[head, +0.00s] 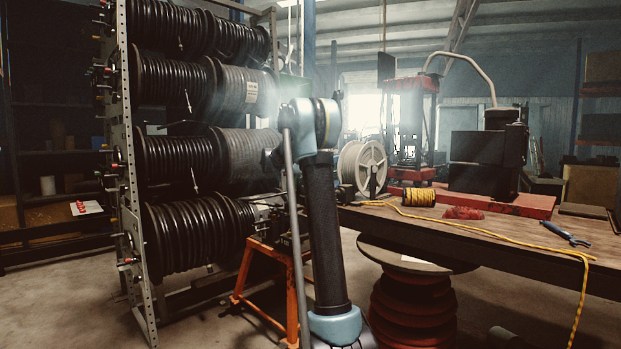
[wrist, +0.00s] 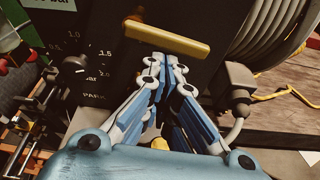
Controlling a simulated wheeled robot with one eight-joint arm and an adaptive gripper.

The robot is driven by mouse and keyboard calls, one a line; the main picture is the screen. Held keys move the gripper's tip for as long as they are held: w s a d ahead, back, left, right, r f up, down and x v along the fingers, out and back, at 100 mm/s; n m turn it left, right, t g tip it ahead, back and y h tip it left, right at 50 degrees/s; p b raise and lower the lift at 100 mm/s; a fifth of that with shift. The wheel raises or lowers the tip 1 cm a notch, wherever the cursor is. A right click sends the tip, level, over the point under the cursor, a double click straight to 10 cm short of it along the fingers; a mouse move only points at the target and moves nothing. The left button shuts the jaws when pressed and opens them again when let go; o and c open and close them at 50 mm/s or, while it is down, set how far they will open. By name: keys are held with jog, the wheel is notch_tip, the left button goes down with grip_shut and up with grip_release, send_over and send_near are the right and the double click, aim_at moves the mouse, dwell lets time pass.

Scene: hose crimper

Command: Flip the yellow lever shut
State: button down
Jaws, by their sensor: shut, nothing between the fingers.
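The yellow lever (wrist: 167,38) shows in the wrist view as a bar slanting slightly down to the right across a dark panel. My gripper (wrist: 166,64) is shut and empty. Its fingertips are just below the lever's middle in the picture; I cannot tell whether they touch it. In the head view my arm stands upright in the middle, and I cannot make out the lever or the gripper there.
A dial knob (wrist: 72,66) with printed numbers is left of the lever. A grey plug with a cable (wrist: 238,82) and a pale hose reel (wrist: 270,35) are at right. In the head view a workbench (head: 480,232) holds yellow rope (head: 419,197) and a hose rack stands left.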

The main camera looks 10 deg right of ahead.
dwell(0.3)
jog(key=v, duration=1.2)
